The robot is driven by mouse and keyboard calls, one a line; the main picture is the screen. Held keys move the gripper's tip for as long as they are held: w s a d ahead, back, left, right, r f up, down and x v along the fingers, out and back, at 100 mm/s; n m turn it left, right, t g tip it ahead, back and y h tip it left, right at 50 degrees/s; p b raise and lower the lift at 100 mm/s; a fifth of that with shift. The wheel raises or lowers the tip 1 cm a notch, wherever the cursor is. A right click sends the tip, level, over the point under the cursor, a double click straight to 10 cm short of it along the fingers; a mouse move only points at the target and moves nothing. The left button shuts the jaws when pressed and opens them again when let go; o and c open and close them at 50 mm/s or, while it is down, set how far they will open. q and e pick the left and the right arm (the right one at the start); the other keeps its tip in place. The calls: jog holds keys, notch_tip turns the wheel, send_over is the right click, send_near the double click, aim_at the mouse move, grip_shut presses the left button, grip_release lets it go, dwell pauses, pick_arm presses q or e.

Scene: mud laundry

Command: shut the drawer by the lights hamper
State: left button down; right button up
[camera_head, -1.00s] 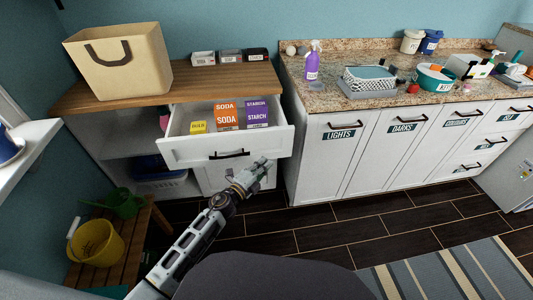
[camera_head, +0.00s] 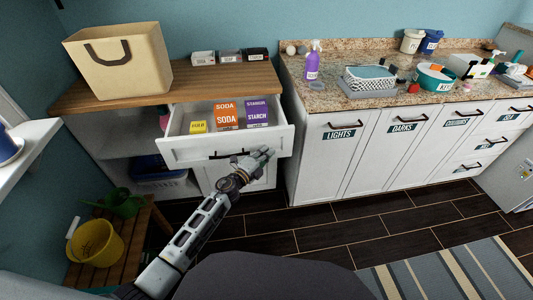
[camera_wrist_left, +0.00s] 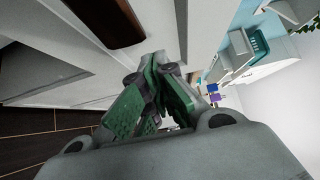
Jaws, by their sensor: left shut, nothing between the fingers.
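The white drawer (camera_head: 190,148) stands pulled out under the wooden top, left of the lights hamper (camera_head: 328,150). It holds a small yellow box (camera_head: 198,127), an orange soda box (camera_head: 226,116) and a purple starch box (camera_head: 257,113). Its dark bar handle (camera_head: 222,155) is on the front. My left gripper (camera_head: 262,154) is shut and empty, at the right half of the drawer front near the handle. In the left wrist view the shut green fingers (camera_wrist_left: 155,100) are close to a white panel; I cannot tell whether they touch it. My right gripper is not in view.
A beige bag (camera_head: 120,75) and several small boxes stand on the wooden top (camera_head: 190,82). A purple spray bottle (camera_head: 312,64) stands on the granite counter. A yellow bucket (camera_head: 96,242) sits on a low bench at lower left. The dark floor (camera_head: 330,218) before the hampers is clear.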

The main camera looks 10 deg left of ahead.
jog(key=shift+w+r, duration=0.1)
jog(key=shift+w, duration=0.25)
pick_arm(q)
jog(key=shift+w, duration=0.15)
